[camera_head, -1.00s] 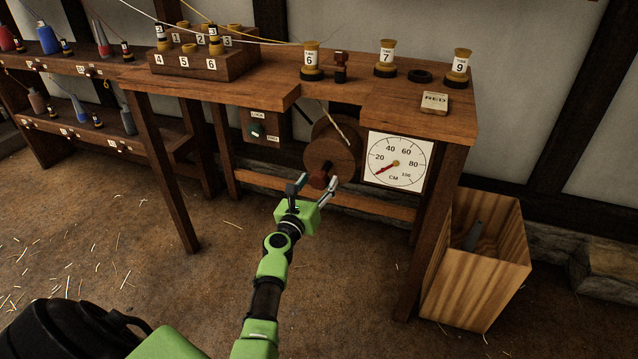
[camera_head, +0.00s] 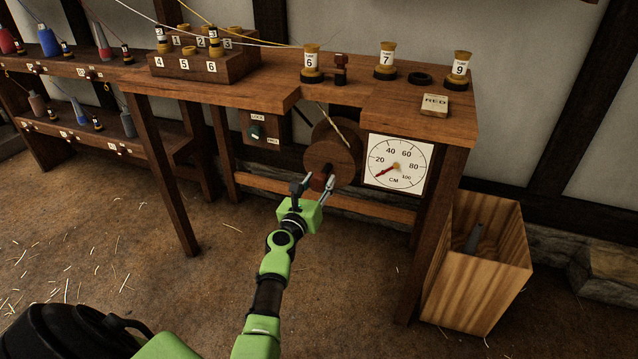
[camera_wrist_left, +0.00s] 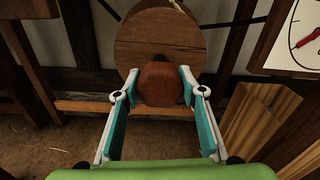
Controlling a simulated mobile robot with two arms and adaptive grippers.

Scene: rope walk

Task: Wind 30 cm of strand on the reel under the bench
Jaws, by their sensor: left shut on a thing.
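The wooden reel (camera_head: 335,160) hangs under the bench (camera_head: 215,92), with a strand (camera_head: 338,128) running down to it. My left gripper (camera_head: 315,184) is at the reel's red-brown crank knob (camera_head: 322,179). In the left wrist view the fingers (camera_wrist_left: 160,85) sit on both sides of the knob (camera_wrist_left: 161,84), shut on it, with the reel disc (camera_wrist_left: 160,38) behind. The dial (camera_head: 397,163), marked in CM, has its red needle at the low end, below 20. My right gripper is not in view.
A wooden bin (camera_head: 480,262) stands right of the bench. Bench legs (camera_head: 160,180) and a low rail (camera_head: 375,206) frame the reel. The floor in front is open.

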